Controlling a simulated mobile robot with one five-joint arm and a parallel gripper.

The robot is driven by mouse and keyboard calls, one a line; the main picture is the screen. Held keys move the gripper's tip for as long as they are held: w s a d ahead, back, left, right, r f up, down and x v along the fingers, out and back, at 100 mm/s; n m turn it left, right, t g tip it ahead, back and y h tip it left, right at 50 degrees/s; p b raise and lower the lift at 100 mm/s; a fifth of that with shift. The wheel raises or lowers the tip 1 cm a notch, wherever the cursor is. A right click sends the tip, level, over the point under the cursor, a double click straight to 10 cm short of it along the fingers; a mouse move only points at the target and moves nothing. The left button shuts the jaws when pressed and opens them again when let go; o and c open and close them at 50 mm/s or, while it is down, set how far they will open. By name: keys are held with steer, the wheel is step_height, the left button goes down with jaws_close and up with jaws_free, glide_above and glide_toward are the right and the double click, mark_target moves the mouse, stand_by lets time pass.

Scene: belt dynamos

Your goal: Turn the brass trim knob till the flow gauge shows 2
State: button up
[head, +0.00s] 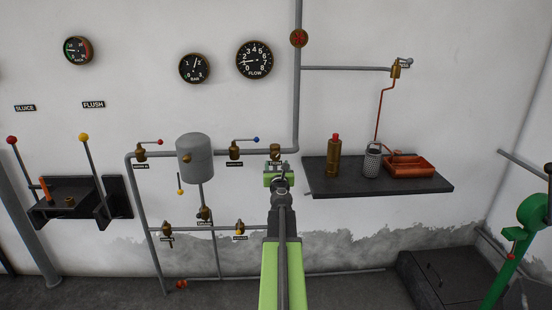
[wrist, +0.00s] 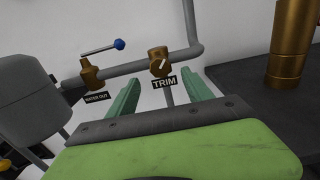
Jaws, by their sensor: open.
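The brass trim knob (head: 275,149) sits on the grey pipe above my gripper. In the wrist view the knob (wrist: 158,62), with a pale pointer line tilted up to the right, shows above its TRIM label (wrist: 164,82). My gripper (wrist: 160,77) is open and empty; its two green fingers stand either side of the line to the knob, which lies beyond the tips. In the head view my gripper (head: 279,176) is just below the knob. The flow gauge (head: 255,60) is a black dial on the wall; its needle points left, near the low numbers, exact reading too small to tell.
A blue-tipped valve lever (wrist: 118,44) on the WATER OUT valve is left of the knob. A grey tank (head: 195,158) stands further left. A dark shelf (head: 325,185) at right holds a brass bottle (head: 333,160), a grey perforated canister (head: 373,160) and a copper tray (head: 428,172).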

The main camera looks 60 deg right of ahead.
mark_target(276, 157)
steer(key=x, duration=0.8)
steer(key=shift+w+d, duration=0.15)
jaws_close()
steer(key=shift+m, duration=2.9)
